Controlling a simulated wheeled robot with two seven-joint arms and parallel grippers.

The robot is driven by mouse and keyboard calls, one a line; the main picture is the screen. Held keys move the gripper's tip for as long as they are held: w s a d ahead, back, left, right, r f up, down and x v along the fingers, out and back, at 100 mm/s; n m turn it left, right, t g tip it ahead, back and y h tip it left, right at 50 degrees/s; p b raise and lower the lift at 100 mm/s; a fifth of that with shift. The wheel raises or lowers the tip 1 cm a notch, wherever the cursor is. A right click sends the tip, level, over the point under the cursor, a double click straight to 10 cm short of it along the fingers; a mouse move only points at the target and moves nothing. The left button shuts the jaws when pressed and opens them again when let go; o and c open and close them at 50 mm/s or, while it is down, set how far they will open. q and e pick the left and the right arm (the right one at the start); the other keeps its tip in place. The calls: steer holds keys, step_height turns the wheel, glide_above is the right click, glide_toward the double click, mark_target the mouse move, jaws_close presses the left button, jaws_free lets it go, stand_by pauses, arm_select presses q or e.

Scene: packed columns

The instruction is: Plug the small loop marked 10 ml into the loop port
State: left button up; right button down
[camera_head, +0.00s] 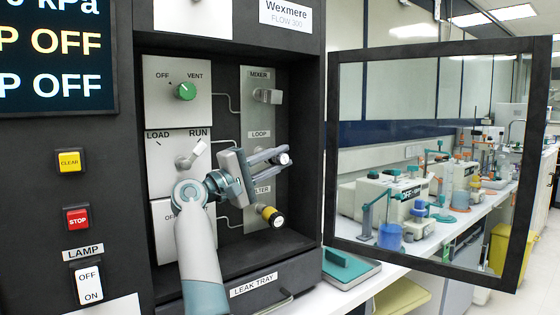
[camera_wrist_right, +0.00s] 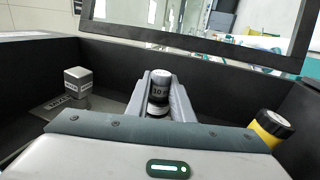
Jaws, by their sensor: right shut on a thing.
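My right gripper (camera_head: 272,156) reaches into the dark cabinet in front of the LOOP label (camera_head: 259,134). In the right wrist view its two fingers (camera_wrist_right: 160,100) are shut on the small loop (camera_wrist_right: 158,92), a short grey and black cylinder whose marking reads as 10. In the head view only the loop's round end (camera_head: 283,159) shows between the fingertips. The loop port itself is hidden behind the gripper and the loop, so I cannot tell whether they touch. My left gripper is not in view.
The grey mixer fitting (camera_head: 267,96) is above and the yellow and black filter fitting (camera_head: 270,216) below; the wrist view has them at left (camera_wrist_right: 78,82) and right (camera_wrist_right: 270,128). The framed door (camera_head: 430,50) stands open at right.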

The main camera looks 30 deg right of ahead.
steer(key=shift+w, duration=0.55)
steer(key=c, duration=1.5)
jaws_free()
steer(key=shift+w, duration=0.1)
